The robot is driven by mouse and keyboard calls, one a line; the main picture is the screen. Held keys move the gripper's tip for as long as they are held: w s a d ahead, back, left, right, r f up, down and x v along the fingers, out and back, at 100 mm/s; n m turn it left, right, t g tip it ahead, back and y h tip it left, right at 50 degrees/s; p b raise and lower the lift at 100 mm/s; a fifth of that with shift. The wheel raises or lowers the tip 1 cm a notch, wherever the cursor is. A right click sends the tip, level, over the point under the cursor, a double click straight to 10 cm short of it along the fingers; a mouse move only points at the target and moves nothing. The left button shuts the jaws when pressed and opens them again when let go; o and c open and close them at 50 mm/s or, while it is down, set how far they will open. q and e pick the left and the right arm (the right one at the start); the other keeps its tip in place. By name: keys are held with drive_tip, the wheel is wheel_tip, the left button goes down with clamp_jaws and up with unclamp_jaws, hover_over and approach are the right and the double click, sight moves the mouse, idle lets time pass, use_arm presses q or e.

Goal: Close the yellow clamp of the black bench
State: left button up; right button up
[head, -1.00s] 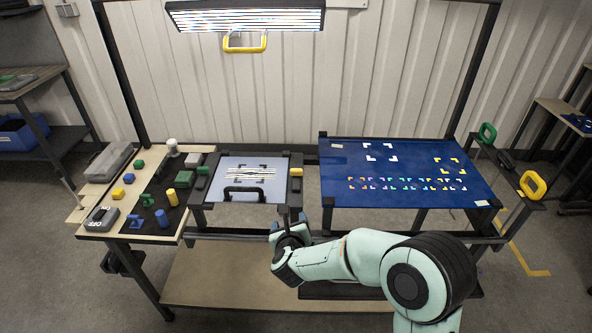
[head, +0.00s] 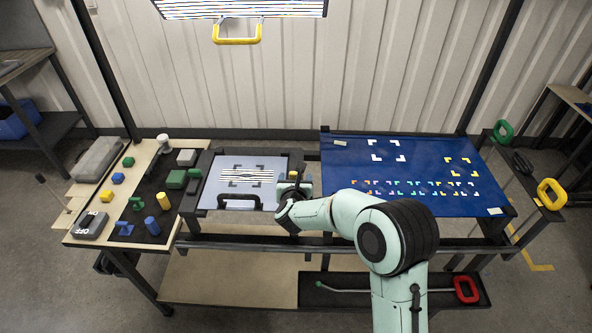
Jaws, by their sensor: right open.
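The black bench (head: 204,165) is a black frame around a pale panel, left of the blue board. The yellow clamp (head: 293,175) is a small yellow block on the bench's right side bar. It is partly hidden by my right gripper (head: 294,187), which is right at it, on its near side. The right gripper is open; whether its fingers touch the clamp is too small to tell. My left gripper is not in view.
A green clamp (head: 196,173) sits on the bench's left bar. A black handle (head: 239,202) is at the panel's front. The blue board (head: 345,170) lies to the right. Blocks and cylinders stand on the wooden table (head: 75,235) at left. A lamp with a yellow handle (head: 237,41) hangs above.

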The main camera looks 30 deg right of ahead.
sight(296, 174)
drive_tip(key=p+x, duration=0.1)
drive_tip(key=x, duration=0.3)
drive_tip(key=shift+w, duration=0.2)
drive_tip(key=shift+w+d+f, duration=0.3)
drive_tip(key=shift+w, duration=0.1)
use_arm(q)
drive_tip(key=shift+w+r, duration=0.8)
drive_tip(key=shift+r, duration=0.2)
use_arm(e)
drive_tip(key=shift+s, duration=0.1)
clamp_jaws()
